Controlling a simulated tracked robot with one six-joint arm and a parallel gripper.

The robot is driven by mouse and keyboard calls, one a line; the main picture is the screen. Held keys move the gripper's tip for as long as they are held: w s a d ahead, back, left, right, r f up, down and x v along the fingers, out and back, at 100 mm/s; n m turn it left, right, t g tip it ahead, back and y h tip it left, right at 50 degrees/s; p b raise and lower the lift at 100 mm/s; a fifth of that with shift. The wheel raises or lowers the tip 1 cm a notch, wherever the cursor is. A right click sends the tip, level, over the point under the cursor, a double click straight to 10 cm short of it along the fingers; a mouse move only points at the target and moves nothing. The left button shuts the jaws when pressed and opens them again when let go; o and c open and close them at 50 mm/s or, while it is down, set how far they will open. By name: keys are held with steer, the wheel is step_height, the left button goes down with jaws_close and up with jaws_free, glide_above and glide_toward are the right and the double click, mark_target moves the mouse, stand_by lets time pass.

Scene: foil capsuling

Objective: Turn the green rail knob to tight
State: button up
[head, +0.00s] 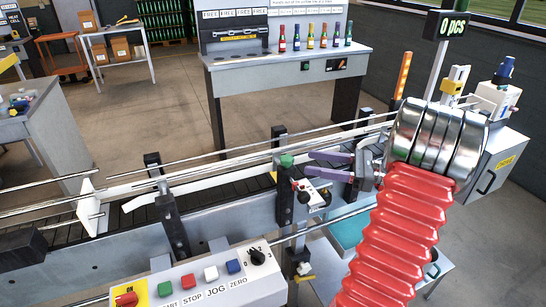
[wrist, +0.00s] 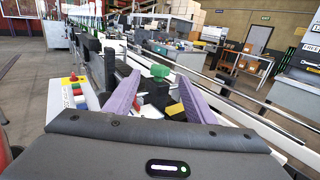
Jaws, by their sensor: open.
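My gripper (head: 310,163) has two purple fingers, spread apart and empty. In the head view the fingertips are just to the right of the knob, pointing toward it, with a small apparent gap. In the wrist view the knob (wrist: 160,71) shows between the two fingers of my gripper (wrist: 158,78), near the tips. I cannot tell how the knob is turned, and I see no finger touching it.
The conveyor (head: 120,218) with its rails runs from lower left to upper right. A control panel (head: 205,283) with coloured buttons and a black dial stands in front. A bench (head: 290,70) with several small bottles stands behind. Other dark rail posts (head: 172,222) flank the belt.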

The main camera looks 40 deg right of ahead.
mark_target(287, 162)
steer(key=x, duration=1.2)
steer(key=shift+w+a, duration=0.25)
steer(key=c, duration=1)
